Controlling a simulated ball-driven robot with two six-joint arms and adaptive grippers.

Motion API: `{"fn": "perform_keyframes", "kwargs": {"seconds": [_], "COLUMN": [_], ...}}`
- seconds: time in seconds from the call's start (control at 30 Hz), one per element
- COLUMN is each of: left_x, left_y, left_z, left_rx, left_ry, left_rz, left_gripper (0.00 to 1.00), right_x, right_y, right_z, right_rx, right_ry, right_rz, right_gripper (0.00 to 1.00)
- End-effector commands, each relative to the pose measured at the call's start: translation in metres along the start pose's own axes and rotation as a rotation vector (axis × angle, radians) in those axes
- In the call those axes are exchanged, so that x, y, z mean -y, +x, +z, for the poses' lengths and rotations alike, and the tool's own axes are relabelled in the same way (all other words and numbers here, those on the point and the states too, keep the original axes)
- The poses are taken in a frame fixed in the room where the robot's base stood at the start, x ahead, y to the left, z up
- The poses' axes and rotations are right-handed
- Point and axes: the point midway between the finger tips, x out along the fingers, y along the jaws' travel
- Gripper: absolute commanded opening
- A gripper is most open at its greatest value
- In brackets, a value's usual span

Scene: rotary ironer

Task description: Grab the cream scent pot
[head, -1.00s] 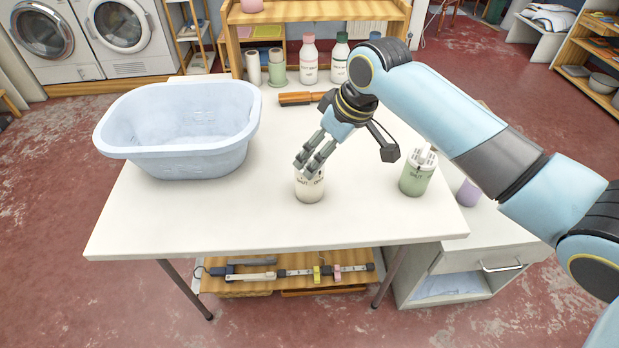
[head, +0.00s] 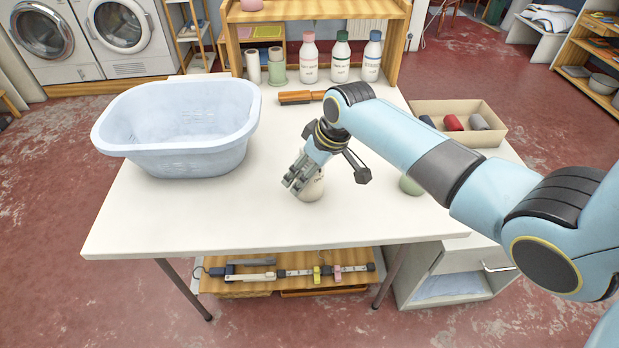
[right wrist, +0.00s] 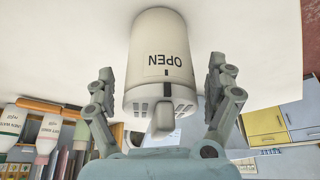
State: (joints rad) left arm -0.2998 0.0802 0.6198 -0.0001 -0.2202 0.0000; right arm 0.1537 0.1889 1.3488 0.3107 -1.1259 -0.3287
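The cream scent pot (head: 313,189) stands upright on the white table, front centre, partly hidden by my right gripper (head: 297,178) in the head view. In the right wrist view the pot (right wrist: 160,55) appears upside down, with the word OPEN on its side and a slotted top with a knob. My right gripper (right wrist: 160,72) is open, with one finger on each side of the pot. A gap shows between each finger and the pot. My left gripper is in neither view.
A pale blue basin (head: 180,155) stands on the table's left. A green pot (head: 411,185) is partly behind my right arm. Several bottles (head: 341,58) and an orange-handled tool (head: 300,97) are at the back. A box of rolls (head: 480,138) is at right. The table's front left is clear.

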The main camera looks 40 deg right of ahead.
Motion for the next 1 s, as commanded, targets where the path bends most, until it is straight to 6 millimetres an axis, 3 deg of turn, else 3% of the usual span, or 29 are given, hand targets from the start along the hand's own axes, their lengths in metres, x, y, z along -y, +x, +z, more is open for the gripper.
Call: {"fn": "perform_keyframes", "kwargs": {"seconds": [0.07, 0.43, 0.77, 1.0], "left_x": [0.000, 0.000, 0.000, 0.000], "left_y": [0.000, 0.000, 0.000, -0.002], "left_z": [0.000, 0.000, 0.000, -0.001], "left_rx": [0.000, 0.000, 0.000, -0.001], "left_ry": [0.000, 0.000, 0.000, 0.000], "left_rz": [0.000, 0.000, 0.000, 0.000], "left_gripper": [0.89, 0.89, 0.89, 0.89], "right_x": [0.000, 0.000, 0.000, 0.000], "right_y": [0.000, 0.000, -0.001, -0.022], "right_z": [0.000, 0.000, 0.000, -0.009], "right_rx": [0.000, 0.001, 0.000, -0.003], "right_ry": [0.000, 0.000, 0.000, 0.000], "right_rz": [0.000, 0.000, 0.000, 0.001], "right_gripper": [0.77, 0.28, 0.28, 0.28]}}
